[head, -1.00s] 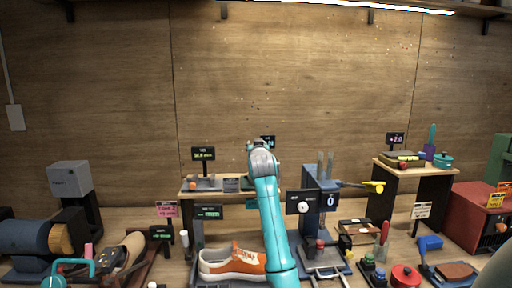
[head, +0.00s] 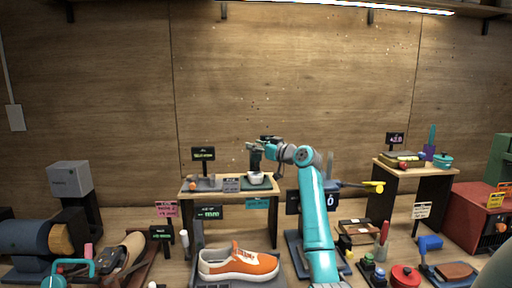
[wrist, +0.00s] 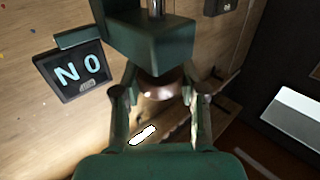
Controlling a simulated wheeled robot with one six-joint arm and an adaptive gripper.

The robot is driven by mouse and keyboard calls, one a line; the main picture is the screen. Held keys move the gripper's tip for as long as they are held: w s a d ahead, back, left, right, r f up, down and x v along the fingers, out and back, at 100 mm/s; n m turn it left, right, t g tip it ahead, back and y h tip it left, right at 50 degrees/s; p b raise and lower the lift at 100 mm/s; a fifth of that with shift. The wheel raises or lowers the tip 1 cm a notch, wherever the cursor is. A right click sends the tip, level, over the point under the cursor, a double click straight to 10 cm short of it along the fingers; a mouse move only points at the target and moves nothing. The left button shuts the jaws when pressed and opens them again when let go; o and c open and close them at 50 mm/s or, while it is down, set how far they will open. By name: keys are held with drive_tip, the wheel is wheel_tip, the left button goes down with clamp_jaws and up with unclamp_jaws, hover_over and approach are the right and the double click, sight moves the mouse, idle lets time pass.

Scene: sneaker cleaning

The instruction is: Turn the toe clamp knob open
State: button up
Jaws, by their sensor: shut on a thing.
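My gripper (head: 262,146) is above the left shelf in the head view, at a dark upright device (head: 255,160) over a small white bowl (head: 255,179). In the wrist view its fingers (wrist: 159,104) are on both sides of a round brownish part (wrist: 158,84) below a dark green block (wrist: 150,38) with a metal rod. The fingers are shut on this part, though contact is hard to see. Whether it is the toe clamp knob I cannot tell. An orange-and-white sneaker (head: 238,263) lies on a grey base at the front.
A tilted sign (wrist: 80,70) with letters like "NO" is left of the fingers. The shelf (head: 230,195) carries small displays and labels. A blue press stands behind my arm. Several tools and a red pot (head: 404,275) are at the right.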

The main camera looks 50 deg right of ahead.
drive_tip(key=shift+f+n+y, duration=0.1)
drive_tip(key=shift+n+y, duration=0.3)
drive_tip(key=shift+y, duration=0.3)
drive_tip(key=o, duration=1.2)
drive_tip(key=shift+c, duration=0.2)
drive_tip(key=s, duration=0.7)
drive_tip(key=shift+s+a, duration=0.15)
drive_tip(key=shift+a, duration=0.1)
